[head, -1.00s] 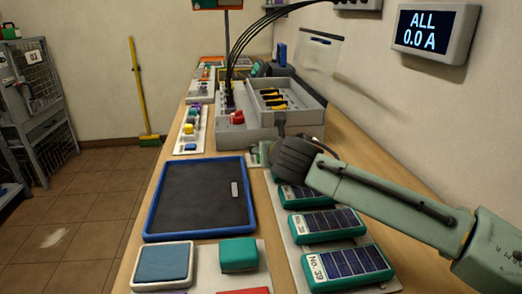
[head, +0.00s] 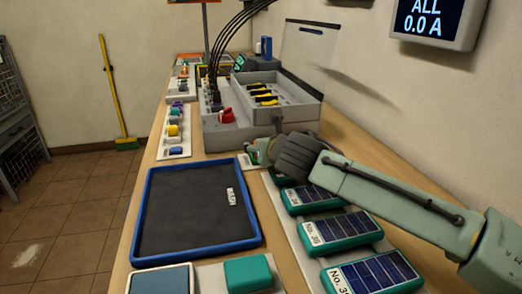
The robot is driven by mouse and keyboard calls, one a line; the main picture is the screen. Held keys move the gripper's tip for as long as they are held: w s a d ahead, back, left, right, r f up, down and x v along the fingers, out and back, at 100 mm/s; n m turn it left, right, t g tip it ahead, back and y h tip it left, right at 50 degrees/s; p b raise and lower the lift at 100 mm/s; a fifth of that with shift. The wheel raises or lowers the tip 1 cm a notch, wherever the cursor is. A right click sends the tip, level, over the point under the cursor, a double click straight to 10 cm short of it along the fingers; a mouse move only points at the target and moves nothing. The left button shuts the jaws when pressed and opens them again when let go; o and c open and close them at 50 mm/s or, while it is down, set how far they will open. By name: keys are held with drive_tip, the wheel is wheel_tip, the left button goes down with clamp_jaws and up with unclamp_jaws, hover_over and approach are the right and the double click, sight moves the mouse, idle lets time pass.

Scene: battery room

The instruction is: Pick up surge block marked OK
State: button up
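No block with a readable OK mark shows in the head view, so I cannot tell which thing is the surge block. My gripper (head: 258,153) is beyond the right far corner of the blue-rimmed dark tray (head: 149,212), low by the bench. Its dark wrist hides part of the bench, and whether its fingers hold anything is unclear. A small pale labelled piece (head: 232,196) lies on the tray, its text too small to read. Small coloured blocks (head: 173,130) stand on a white strip left of the grey box.
Teal solar-faced units (head: 335,232) line the bench's right side beneath my arm. A teal block (head: 248,272) and a blue-topped pad (head: 160,279) are at the front. The grey box (head: 230,135) with yellow-black parts and cables stands behind. Most of the tray is bare.

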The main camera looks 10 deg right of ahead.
drive_tip(key=shift+c, duration=0.5)
drive_tip(key=c, duration=1.2)
